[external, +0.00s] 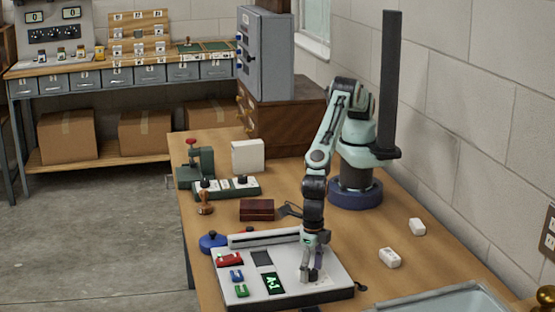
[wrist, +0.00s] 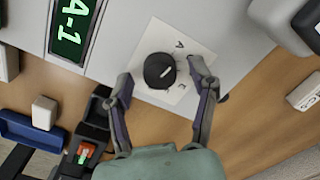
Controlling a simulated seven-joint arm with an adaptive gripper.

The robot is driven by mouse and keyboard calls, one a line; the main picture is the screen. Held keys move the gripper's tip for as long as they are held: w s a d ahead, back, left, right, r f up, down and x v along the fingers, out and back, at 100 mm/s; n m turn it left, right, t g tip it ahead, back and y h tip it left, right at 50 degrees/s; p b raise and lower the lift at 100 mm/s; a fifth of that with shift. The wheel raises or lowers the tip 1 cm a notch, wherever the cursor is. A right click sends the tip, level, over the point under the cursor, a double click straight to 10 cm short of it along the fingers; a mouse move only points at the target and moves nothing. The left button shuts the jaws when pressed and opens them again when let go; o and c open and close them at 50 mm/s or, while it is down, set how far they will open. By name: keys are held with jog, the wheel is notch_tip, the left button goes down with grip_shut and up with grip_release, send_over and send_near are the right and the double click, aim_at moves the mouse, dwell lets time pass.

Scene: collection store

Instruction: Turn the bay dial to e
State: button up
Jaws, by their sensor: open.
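The bay dial (wrist: 160,70) is a round black knob with a short white mark. It sits on a pale square plate (wrist: 185,37) with small letters around it; an A shows, and the others are hard to read. My gripper (wrist: 160,72) is open, with one finger on each side of the dial; I cannot tell whether they touch it. In the external view my gripper (external: 311,277) points down at the right part of the grey panel (external: 325,290) and hides the dial. A green-lit display (external: 273,284) beside it reads A-1 in the wrist view (wrist: 72,28).
Two white blocks (external: 389,257) (external: 417,226) lie right of the panel. A grey tray (external: 450,300) is at the front right. A dark red box (external: 257,210), a wooden stamp (external: 205,205) and a green press (external: 195,168) stand behind the panel.

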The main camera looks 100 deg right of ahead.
grip_shut()
jog(key=shift+m, duration=0.4)
jog(key=m, duration=0.3)
jog(key=shift+m, duration=0.4)
jog(key=m, duration=0.9)
jog(key=shift+f+m, duration=0.1)
jog(key=shift+m, duration=2.6)
